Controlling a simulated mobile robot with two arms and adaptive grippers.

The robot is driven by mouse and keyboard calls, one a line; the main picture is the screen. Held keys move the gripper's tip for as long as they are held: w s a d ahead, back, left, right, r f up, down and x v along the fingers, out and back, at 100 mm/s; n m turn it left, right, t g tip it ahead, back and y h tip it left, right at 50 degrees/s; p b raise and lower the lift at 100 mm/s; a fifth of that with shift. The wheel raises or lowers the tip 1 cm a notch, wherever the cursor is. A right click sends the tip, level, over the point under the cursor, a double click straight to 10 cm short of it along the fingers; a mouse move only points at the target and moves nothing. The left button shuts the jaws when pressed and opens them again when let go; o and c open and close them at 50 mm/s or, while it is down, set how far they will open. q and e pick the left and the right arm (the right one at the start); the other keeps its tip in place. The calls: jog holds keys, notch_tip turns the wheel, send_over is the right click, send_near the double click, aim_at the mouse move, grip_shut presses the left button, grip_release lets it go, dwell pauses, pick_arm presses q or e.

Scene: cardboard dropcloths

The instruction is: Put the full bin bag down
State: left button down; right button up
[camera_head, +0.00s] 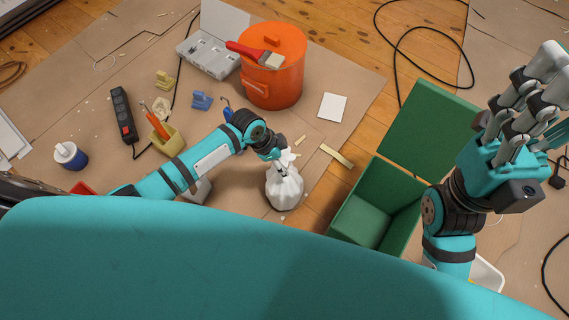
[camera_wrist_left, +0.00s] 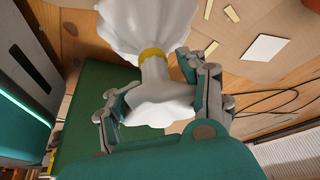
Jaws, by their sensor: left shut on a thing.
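The full bin bag (camera_head: 284,188) is white and bulging, with a twisted neck at its top. My left gripper (camera_head: 276,153) is shut on the neck from above. In the left wrist view the bag (camera_wrist_left: 150,25) has a yellow tie (camera_wrist_left: 153,53), and its gathered top lies between the fingers of my left gripper (camera_wrist_left: 158,85). The bag hangs upright over the edge of the cardboard; I cannot tell whether its base touches the floor. My right gripper (camera_head: 525,98) is raised at the right, its fingers spread and empty.
A green box (camera_head: 400,222) with its lid open stands right of the bag. An orange bucket (camera_head: 274,85) with a brush on it stands behind. A grey case (camera_head: 210,57), power strip (camera_head: 123,112) and yellow holder (camera_head: 168,138) lie left. A white card (camera_head: 332,107) and black cables lie around.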

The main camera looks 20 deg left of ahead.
pick_arm(q)
jog(key=shift+r, duration=0.1)
jog(key=c, duration=1.1)
grip_release()
jog(key=shift+f, duration=0.2)
jog(key=o, duration=1.1)
